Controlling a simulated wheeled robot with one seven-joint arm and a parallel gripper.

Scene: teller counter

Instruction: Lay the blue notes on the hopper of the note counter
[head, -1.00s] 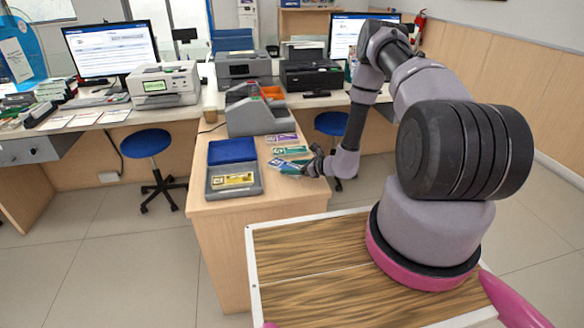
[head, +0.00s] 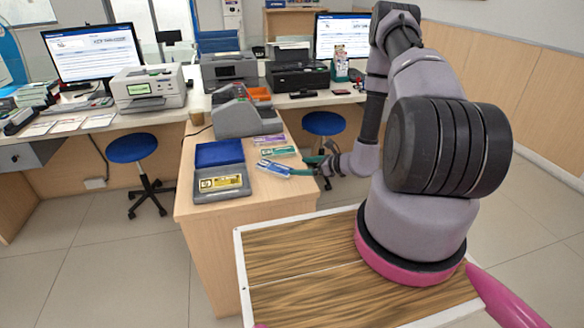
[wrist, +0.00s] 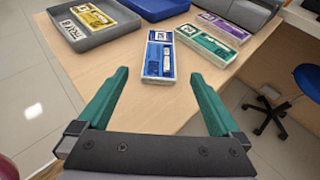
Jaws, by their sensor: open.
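The blue notes (head: 276,167) lie flat on the wooden desk, near its right edge in the head view. In the wrist view the blue notes (wrist: 160,60) lie straight ahead, beyond and between my two green fingertips. My gripper (head: 308,167) is to the right of the notes, open and empty; the wrist view also shows its spread fingers (wrist: 160,78). The grey note counter (head: 240,113) stands farther back on the same desk, behind the bundles. Only a grey corner of the counter (wrist: 258,12) shows in the wrist view.
Green notes (head: 278,151) and purple notes (head: 268,139) lie between the blue notes and the counter. A blue stool (head: 323,123) stands behind the desk's right side.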

